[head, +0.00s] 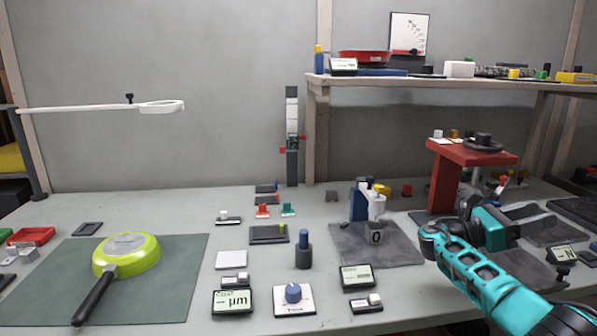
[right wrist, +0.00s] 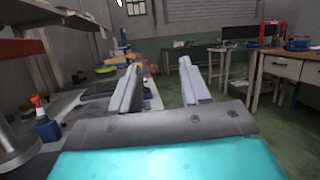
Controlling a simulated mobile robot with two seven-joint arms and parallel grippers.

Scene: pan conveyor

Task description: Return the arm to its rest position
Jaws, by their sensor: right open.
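My right arm (head: 478,272), teal and dark grey, comes in from the lower right of the head view and bends at the red stand. My right gripper (head: 548,222) points to the right above the table. In the right wrist view its two grey fingers (right wrist: 158,72) stand wide apart with nothing between them. Beyond them the wrist view shows floor and distant tables. My left gripper and arm are not in view.
A red stand (head: 445,182) is close behind my right arm. Dials, displays and a grey mat (head: 398,252) fill the middle. A shelf (head: 440,84) spans the back right.

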